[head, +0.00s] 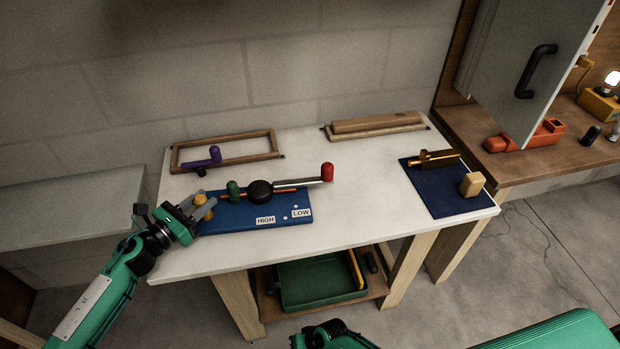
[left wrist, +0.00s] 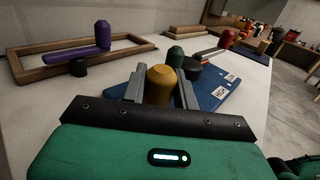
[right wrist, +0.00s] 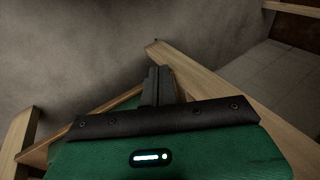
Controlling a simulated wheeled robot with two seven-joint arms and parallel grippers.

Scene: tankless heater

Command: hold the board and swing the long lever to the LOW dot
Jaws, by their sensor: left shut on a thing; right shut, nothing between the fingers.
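The blue board (head: 235,220) lies on the white table, with HIGH and LOW labels (head: 301,213) and pale dots near its front right edge. A long lever (head: 300,183) with a red knob (head: 327,172) runs from the black pivot (head: 260,191) to the right, past the board's far edge. A green knob (head: 234,190) stands left of the pivot. My left gripper (head: 201,207) is shut on the yellow knob (left wrist: 161,84) at the board's left end. My right gripper (right wrist: 157,85) is shut and empty, low in front of the table near its wooden legs.
A wooden frame (head: 226,164) with a purple-knobbed piece (head: 208,160) lies at the back left. A dark blue mat (head: 437,196) with a brass piece and a wooden block lies right. A green tray (head: 318,284) sits on the shelf below. The tabletop between board and mat is clear.

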